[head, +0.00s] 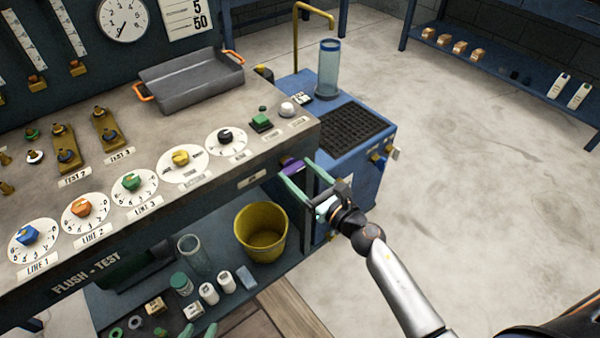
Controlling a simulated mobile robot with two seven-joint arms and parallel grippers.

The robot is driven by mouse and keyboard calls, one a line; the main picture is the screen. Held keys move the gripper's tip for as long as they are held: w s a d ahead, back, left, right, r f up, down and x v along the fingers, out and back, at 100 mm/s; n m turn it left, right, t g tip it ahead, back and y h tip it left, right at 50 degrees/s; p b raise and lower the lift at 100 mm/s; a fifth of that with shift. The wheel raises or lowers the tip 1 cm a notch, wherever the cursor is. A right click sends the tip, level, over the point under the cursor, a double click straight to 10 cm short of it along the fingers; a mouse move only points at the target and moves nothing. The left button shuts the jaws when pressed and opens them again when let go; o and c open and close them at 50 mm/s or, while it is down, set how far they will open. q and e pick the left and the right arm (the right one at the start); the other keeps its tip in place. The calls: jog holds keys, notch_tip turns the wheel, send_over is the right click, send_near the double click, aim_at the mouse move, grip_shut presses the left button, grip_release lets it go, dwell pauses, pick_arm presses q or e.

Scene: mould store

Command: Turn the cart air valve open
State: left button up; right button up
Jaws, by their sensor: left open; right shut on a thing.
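A purple handle (292,167) sits on the front face of the bench near its right corner. My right gripper (297,170) has its pale green fingers on either side of this handle and is shut on it. No readable label names it as the cart air valve, and its turn angle is hard to tell behind the fingers. The blue cart (358,171) stands just right of the bench, with small blue and yellow fittings (378,158) on its right side. My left gripper (200,331) shows only its green fingertips at the bottom edge; they are apart and empty.
The bench top (215,110) carries several dial knobs, a grey tray (190,82) and a green button (262,119). A yellow bucket (262,236), jars and small boxes stand on the shelf below. The concrete floor (480,180) at right is clear.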

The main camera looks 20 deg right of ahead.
jog(key=c, duration=0.6)
pick_arm(q)
jog(key=shift+s, duration=0.1)
pick_arm(e)
jog(key=shift+m, duration=0.3)
jog(key=m+p, duration=0.1)
jog(key=m, duration=0.2)
jog(key=shift+m, duration=0.3)
jog(key=m, duration=0.3)
jog(key=shift+d+m+p, duration=0.15)
jog(key=shift+m+p, duration=0.15)
jog(key=m, duration=0.3)
jog(key=shift+f+m+p, duration=0.1)
jog(key=shift+m+p, duration=0.3)
jog(key=m+p, duration=0.1)
jog(key=m, duration=0.3)
jog(key=shift+f, duration=0.1)
pick_arm(q)
jog(key=shift+s+a+r+y+p, duration=0.15)
jog(key=shift+s+a+r, duration=0.05)
jog(key=shift+a+r, duration=0.3)
jog(key=shift+s+a+r+y+p, duration=0.15)
jog(key=shift+a+r, duration=0.35)
pick_arm(e)
jog(key=shift+f+m, duration=0.1)
jog(key=shift+m, duration=1.1)
